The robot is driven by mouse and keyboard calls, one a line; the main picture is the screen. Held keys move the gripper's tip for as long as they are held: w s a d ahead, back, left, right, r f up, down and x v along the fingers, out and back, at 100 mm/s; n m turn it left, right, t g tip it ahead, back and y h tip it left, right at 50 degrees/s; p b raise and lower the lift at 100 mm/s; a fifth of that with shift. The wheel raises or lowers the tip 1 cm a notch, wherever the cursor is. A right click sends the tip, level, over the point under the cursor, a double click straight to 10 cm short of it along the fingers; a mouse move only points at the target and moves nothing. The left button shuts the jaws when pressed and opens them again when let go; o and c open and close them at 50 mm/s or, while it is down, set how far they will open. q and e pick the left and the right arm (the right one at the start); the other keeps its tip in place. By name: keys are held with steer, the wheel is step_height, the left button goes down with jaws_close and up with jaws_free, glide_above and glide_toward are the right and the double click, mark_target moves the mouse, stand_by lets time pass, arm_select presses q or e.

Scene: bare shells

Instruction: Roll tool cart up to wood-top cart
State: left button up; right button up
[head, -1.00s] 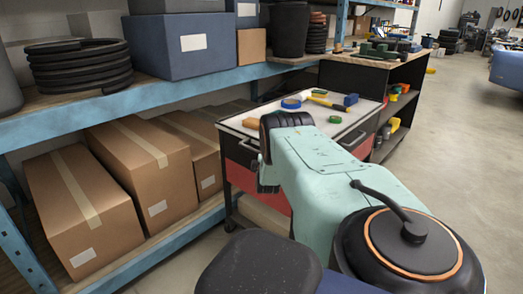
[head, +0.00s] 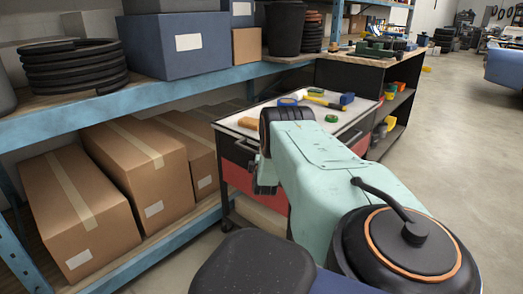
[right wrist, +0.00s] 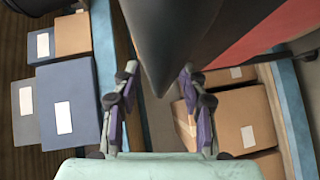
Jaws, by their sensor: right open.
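The tool cart (head: 239,177) has a pale top tray, a dark body and red drawers. It stands beside the shelf, beyond my right arm. The wood-top cart (head: 338,76), black-sided with open shelves, stands just behind it; I cannot tell if they touch. My right gripper (head: 265,182) is at the tool cart's near side, partly hidden by my mint arm. In the right wrist view its fingers (right wrist: 158,72) are spread, with the tool cart's dark corner (right wrist: 172,35) ahead of and between them. Contact is unclear. My left gripper is out of view.
A blue shelf rack (head: 170,92) runs along the left with cardboard boxes (head: 140,160), a blue bin (head: 180,48) and a coiled hose (head: 72,66). Loose tools lie on the tool cart, including a tape roll (head: 287,102). The floor (head: 455,150) at right is open.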

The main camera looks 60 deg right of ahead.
steer(key=v, duration=1.1)
steer(key=shift+r, duration=0.1)
stand_by(0.5)
steer(key=a+f+m+y, duration=0.3)
steer(key=a+f+y, duration=0.1)
steer(key=a, duration=0.6)
steer(key=a+f+m+g+y, duration=0.1)
steer(key=a+f+m+y, duration=0.25)
steer(key=a, duration=0.55)
steer(key=a+f+m+y, duration=0.3)
steer(key=a+f, duration=0.2)
steer(key=a, duration=0.5)
steer(key=s+a+f+n+g+y, duration=0.1)
steer(key=s+a+n+g, duration=0.1)
steer(key=s+a, duration=0.8)
steer(key=s+a+f+n+g+y, duration=0.2)
steer(key=s+a+g, duration=0.3)
steer(key=s+a, duration=0.5)
steer(key=s, duration=0.2)
steer(key=shift+s+g, duration=0.3)
